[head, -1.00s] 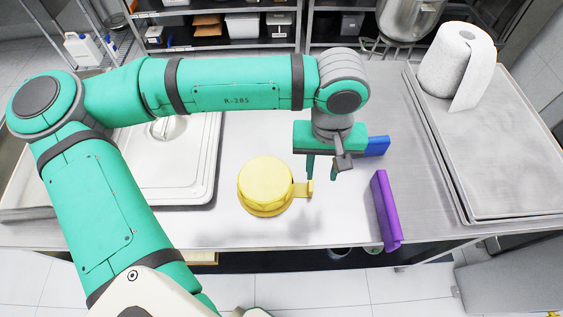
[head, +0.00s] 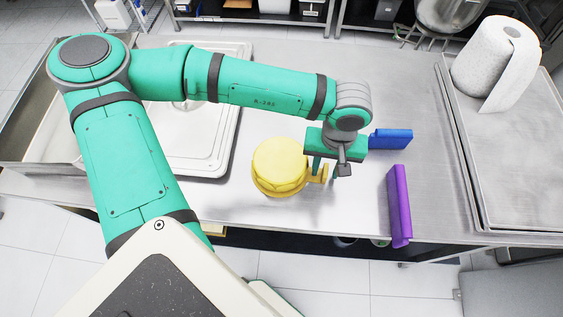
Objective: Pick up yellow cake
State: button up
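The yellow cake (head: 280,164) is a round, thick yellow piece on the metal table, left of my gripper. A small yellow tab (head: 321,174) sticks out from its right side. My gripper (head: 329,170) points down at the tab. Its two fingers look apart, with the left one close to the tab. I cannot tell whether a finger touches the tab. Part of the tab is hidden behind the gripper.
A blue block (head: 391,139) lies right of my gripper, and a purple bar (head: 399,206) lies near the table's front edge. A paper towel roll (head: 490,62) stands on a metal tray (head: 530,180) at right. A white lidded tray (head: 207,150) is at left.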

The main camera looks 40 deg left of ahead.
jog(key=shift+f, duration=0.4)
grip_shut()
jog(key=shift+r, duration=0.1)
